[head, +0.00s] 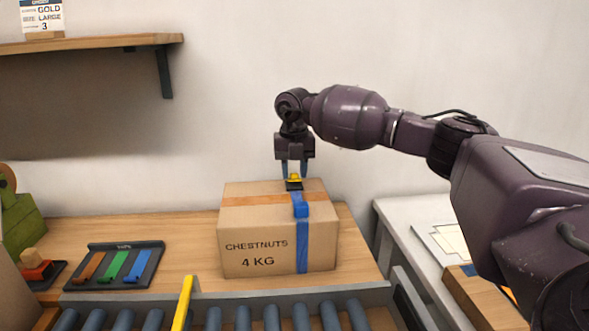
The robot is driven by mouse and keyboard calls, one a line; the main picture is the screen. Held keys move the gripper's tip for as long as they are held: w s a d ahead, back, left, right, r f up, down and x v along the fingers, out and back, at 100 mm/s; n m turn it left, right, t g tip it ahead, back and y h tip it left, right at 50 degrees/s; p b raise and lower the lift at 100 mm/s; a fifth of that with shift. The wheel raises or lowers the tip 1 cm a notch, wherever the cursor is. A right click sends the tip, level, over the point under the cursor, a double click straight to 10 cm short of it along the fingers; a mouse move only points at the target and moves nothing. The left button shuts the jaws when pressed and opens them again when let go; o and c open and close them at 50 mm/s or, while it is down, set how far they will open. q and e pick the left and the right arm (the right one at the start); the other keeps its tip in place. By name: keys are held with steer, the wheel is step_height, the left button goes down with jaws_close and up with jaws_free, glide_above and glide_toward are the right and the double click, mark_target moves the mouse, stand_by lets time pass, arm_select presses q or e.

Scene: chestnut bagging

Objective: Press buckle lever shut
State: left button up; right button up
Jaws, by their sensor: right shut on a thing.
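A cardboard box (265,226) marked "CHESTNUTS 4 KG" stands upright on the wooden bench behind the rollers. A blue strap (302,245) runs down its front and over its top edge. The lever's exact angle is too small to tell. My left gripper is not in view.
A dark rack (67,285) with brown, green and blue pieces lies left of the box. A yellow bar (183,304) stands at the roller conveyor (243,317) in front. A wall shelf (90,43) is upper left. A white side table (412,212) is at right.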

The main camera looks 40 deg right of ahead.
steer(key=shift+s+a+r+t+h+p, duration=0.2)
steer(key=shift+s+t+h+p, duration=0.3)
steer(key=shift+t+p, duration=0.6)
steer(key=shift+f+p, duration=0.15)
steer(key=shift+p, duration=0.3)
steer(key=shift+s+f+t+h+p, duration=0.1)
steer(key=shift+f+t+h+p, duration=0.25)
steer(key=shift+t+h, duration=0.2)
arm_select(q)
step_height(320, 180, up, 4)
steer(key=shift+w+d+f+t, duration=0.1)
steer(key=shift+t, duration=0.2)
arm_select(e)
steer(key=shift+a+f+t, duration=0.1)
steer(key=shift+f+t, duration=0.15)
steer(key=o, duration=0.7)
steer(key=shift+c, duration=0.2)
